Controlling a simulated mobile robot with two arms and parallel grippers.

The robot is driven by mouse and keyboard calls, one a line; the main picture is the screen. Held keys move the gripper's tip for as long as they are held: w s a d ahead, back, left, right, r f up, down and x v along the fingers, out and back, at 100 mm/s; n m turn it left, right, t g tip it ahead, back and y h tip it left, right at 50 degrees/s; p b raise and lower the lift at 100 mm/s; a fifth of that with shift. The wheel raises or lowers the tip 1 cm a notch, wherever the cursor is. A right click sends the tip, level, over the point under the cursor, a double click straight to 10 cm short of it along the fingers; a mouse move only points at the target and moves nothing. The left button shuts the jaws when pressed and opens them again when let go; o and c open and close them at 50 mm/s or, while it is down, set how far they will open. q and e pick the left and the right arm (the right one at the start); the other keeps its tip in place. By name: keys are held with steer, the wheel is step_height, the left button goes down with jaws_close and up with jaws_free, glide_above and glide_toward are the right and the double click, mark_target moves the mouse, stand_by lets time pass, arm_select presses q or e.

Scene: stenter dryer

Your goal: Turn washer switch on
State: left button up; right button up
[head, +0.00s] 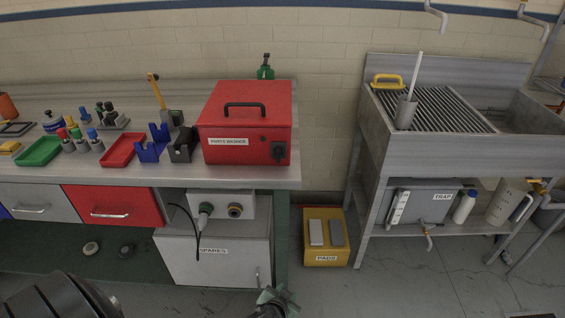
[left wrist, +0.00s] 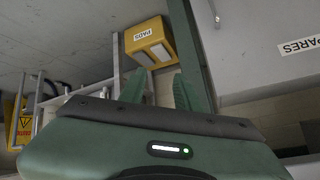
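The red parts washer (head: 245,110) stands on the right end of the workbench, with a black handle on its lid. A dark switch (head: 278,151) is on the lower right of its front face; its position is too small to read. My left gripper (head: 275,300) is low at the bottom of the head view, below the bench and well away from the washer. In the left wrist view its green fingers (left wrist: 158,88) are apart with nothing between them. My right gripper is not seen.
The bench (head: 190,182) holds trays, bottles and a blue rack left of the washer. A SPARES cabinet (head: 215,265) and a socket box (head: 221,205) are below it. A yellow PADS box (head: 326,258) stands on the floor. A metal sink stand (head: 440,155) is at the right.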

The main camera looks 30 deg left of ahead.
arm_select(q)
steer(key=w+a+r+n+t+y, duration=0.15)
steer(key=w+r, duration=0.25)
steer(key=r, duration=0.5)
steer(key=w+a+r+n+t+y, duration=0.15)
steer(key=w+r, duration=0.25)
steer(key=r, duration=0.5)
steer(key=n+t+y+b, duration=0.1)
steer(key=n+t+y, duration=0.2)
steer(key=n+y, duration=0.1)
glide_toward(278, 156)
steer(key=x, duration=0.7)
steer(key=shift+w+a+p, duration=0.1)
steer(key=shift+w+p, duration=0.05)
steer(key=shift+p, duration=0.2)
steer(key=shift+w+a+f+t, duration=0.1)
steer(key=shift+w+a+t, duration=0.2)
steer(key=shift+w, duration=0.25)
jaws_close()
